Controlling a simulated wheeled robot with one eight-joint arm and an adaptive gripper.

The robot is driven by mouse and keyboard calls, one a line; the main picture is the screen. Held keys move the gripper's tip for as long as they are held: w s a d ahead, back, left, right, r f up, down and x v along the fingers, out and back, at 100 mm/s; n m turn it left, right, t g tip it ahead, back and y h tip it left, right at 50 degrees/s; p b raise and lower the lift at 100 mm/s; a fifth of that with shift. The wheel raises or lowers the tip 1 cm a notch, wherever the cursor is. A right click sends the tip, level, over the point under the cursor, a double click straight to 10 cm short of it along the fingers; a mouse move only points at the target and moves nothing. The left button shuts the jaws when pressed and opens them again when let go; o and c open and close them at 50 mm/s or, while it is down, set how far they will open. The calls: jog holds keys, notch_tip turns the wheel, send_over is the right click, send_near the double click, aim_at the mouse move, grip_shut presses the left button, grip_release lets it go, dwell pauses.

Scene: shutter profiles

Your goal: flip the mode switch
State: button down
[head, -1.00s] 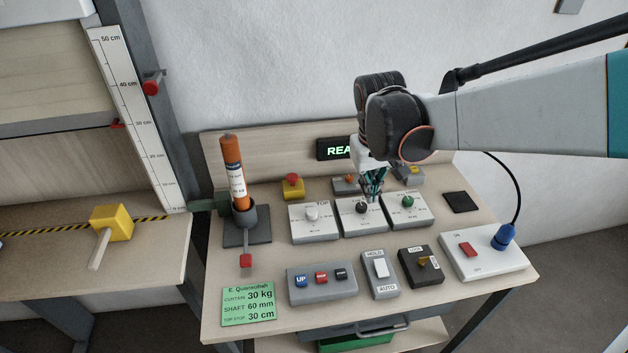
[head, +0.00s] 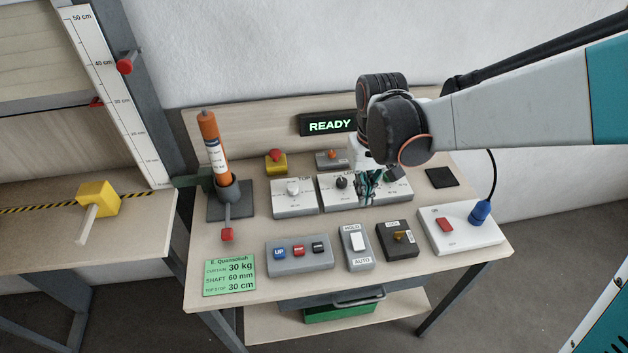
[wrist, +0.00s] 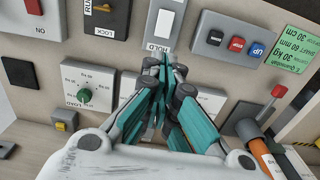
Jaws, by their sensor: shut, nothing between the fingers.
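The mode switch is a white rocker (head: 358,242) on a grey box (head: 363,265), labelled HOLD at its far end and AUTO at its near end. I cannot tell which side is pressed down. It also shows at the top of the wrist view (wrist: 165,23), with the HOLD label nearest me. My gripper (head: 368,200) is shut and empty above the row of knob boxes, behind the switch and apart from it. In the wrist view its closed fingertips (wrist: 165,62) appear just below the HOLD label. The fingers hide part of the knob boxes.
Left of the switch is a box with UP, red and black buttons (head: 299,254). Right of it stand a dark LOCK key box (head: 398,240) and a white box with a red switch (head: 445,224). An orange cylinder (head: 214,140) stands at the left. A display (head: 329,125) reads READY.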

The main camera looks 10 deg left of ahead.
jog(key=shift+s+a+r+p, duration=0.15)
jog(key=shift+r+p, duration=0.35)
jog(key=shift+r, duration=0.3)
jog(key=shift+r, duration=0.1)
